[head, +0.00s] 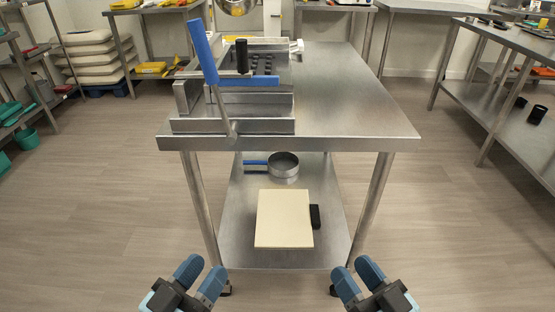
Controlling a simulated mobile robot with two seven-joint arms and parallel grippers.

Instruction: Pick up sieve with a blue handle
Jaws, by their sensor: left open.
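The sieve (284,167) is a round grey metal ring with a blue handle (256,163) pointing left. It sits on the lower shelf (236,227) of the steel table, behind a cream board. My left gripper (207,275) is open and empty at the bottom of the view, in front of the table and below left of the sieve. My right gripper (354,271) is open and empty at the bottom right, also apart from everything. Both are well short of the sieve.
The cream board (284,219) lies on the shelf in front of the sieve, with a black object (315,216) beside it. The tabletop (349,100) overhangs the shelf, and table legs (371,207) stand at the corners. A metal depositor (231,126) with blue levers stands on top.

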